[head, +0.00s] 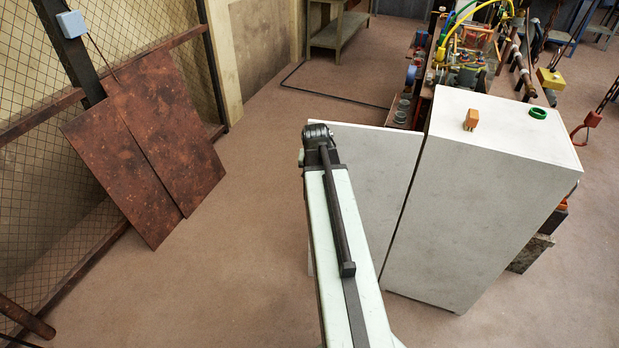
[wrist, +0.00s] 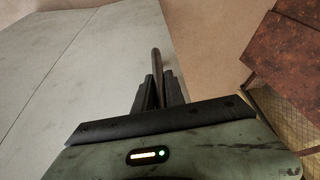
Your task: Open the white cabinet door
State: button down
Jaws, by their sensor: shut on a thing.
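The white cabinet (head: 480,205) stands at the right in the head view. Its white door (head: 375,165) stands partly open, swung out to the left from the cabinet's left edge. In the wrist view the door (wrist: 105,60) fills the area left of the fingers, and a seam parts it from a pale panel further left. My gripper (wrist: 157,93) is shut on a thin, dark, upright handle (wrist: 156,62) at the door's outer edge. In the head view my arm hides the gripper, the handle and part of the door.
Rusty brown sheets (head: 150,150) lean on a mesh fence at the left. A small orange-brown block (head: 471,119) and a green ring (head: 538,113) lie on the cabinet top. A cluttered bench (head: 470,50) stands behind. The floor (head: 235,240) left of the door is clear.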

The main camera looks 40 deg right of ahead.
jog(key=c, duration=1.8)
grip_release()
jog(key=shift+s, duration=0.15)
jog(key=o, duration=0.4)
jog(key=shift+d, duration=0.1)
jog(key=p+v, duration=0.7)
jog(key=shift+r, duration=0.4)
